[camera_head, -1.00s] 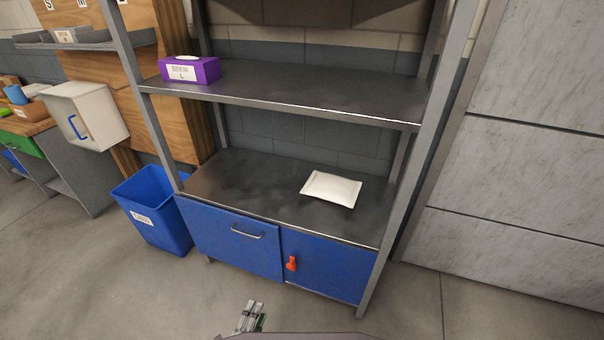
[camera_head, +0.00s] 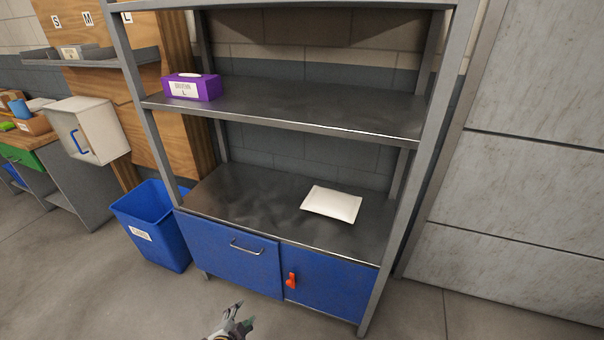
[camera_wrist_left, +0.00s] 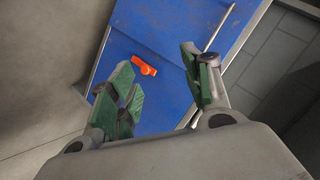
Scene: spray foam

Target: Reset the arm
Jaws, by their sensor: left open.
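My left gripper (camera_head: 238,318) shows at the bottom of the head view, over the floor in front of the blue cabinet. In the left wrist view its green-padded fingers (camera_wrist_left: 165,88) are apart with nothing between them. The blue cabinet front and its orange-red latch (camera_wrist_left: 144,67) lie beyond the fingers, apart from them. The latch also shows in the head view (camera_head: 291,281). My right gripper is in neither view.
A metal shelf unit (camera_head: 279,119) holds a purple box (camera_head: 191,88) above and a white packet (camera_head: 331,204) on the lower shelf. A blue bin (camera_head: 152,228) stands left of the cabinet. A white box (camera_head: 88,130) hangs further left. The floor in front is clear.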

